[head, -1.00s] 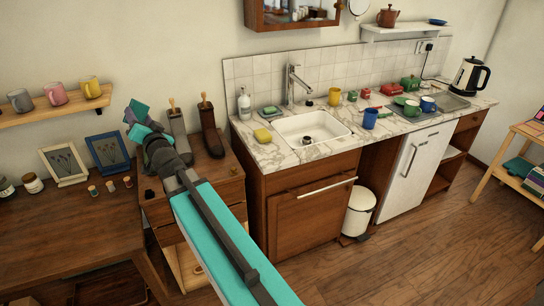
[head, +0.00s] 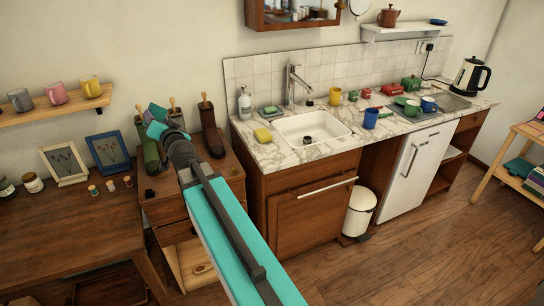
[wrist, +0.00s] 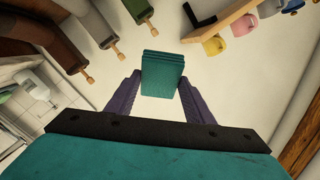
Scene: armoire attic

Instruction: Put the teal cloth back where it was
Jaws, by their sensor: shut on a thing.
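The teal cloth (wrist: 163,74) is a folded, layered block held between the two purple fingers of my gripper (wrist: 161,82) in the wrist view. In the head view the cloth (head: 159,111) is small and partly hidden at the end of my arm, in front of the wall and above the boots. My gripper (head: 151,117) is shut on it and held up in the air, clear of the surfaces below.
Green (head: 149,152) and brown (head: 211,132) boots stand on a small drawer cabinet below my gripper. A mug shelf (head: 50,110) is at left. A wooden rack (head: 535,133) at far right bears folded teal and purple items. The floor (head: 400,255) at right is clear.

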